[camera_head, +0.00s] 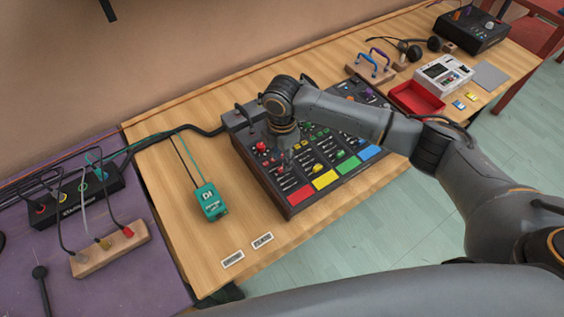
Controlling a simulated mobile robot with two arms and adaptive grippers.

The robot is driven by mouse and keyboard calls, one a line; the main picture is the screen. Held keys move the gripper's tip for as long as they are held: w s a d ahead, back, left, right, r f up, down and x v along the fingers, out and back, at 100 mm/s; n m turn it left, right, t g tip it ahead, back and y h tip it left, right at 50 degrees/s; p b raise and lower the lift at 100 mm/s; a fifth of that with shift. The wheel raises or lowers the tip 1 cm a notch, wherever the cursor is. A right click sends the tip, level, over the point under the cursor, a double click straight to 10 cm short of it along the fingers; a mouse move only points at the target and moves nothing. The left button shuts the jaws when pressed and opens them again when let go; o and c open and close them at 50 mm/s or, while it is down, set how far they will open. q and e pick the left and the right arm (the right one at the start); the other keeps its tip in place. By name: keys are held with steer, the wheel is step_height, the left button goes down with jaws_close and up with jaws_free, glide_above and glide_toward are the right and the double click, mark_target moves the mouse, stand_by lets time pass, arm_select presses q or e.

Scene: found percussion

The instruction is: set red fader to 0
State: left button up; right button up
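The dark mixer-like console (290,207) lies on the wooden table, with rows of faders and knobs and red, yellow, green and blue pads along its front edge. Its red pad (301,195) is at the left end. A round red cap (262,147) shows above that column; I cannot tell whether it is the red fader's cap or a button. My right gripper (286,158) points down over the left part of the console, just right of the red cap. Its fingers are small and dark, and whether they touch anything is unclear. My forearm hides the console's middle back. My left gripper is out of view.
A teal box (210,201) with cables stands left of the console, with two white labels (262,241) at the front edge. A red tray (416,99) and white device (444,73) lie to the right. A purple table (110,285) adjoins at left.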

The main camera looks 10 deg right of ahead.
step_height(320, 180, up, 9)
steer(key=shift+f, duration=0.2)
steer(key=shift+f, duration=0.1)
stand_by(0.4)
